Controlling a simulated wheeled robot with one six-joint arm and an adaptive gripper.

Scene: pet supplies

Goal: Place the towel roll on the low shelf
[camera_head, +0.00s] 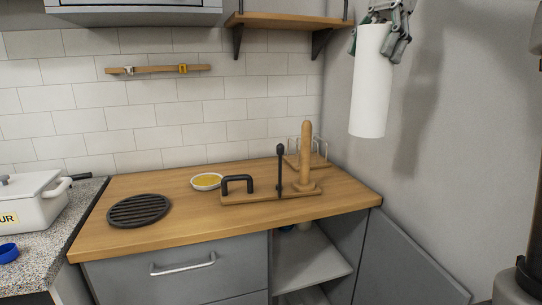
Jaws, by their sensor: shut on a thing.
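The towel roll (370,85) is a long white cylinder, hanging upright in the air at the upper right, in front of the grey wall. My gripper (378,28) is shut on its top end, and the picture's upper edge cuts off part of the arm. The low shelf may be the grey board (312,258) inside the open cabinet below the counter, or the wooden wall shelf (285,20) at the top; I cannot tell which. The roll is above and to the right of the cabinet opening, apart from both shelves.
The wooden counter (230,226) holds a wooden towel holder (306,160) with a peg, a black trivet (139,210) and a bowl (207,181). An open grey cabinet door (405,262) juts out at the lower right. A white pot (38,205) stands at the left.

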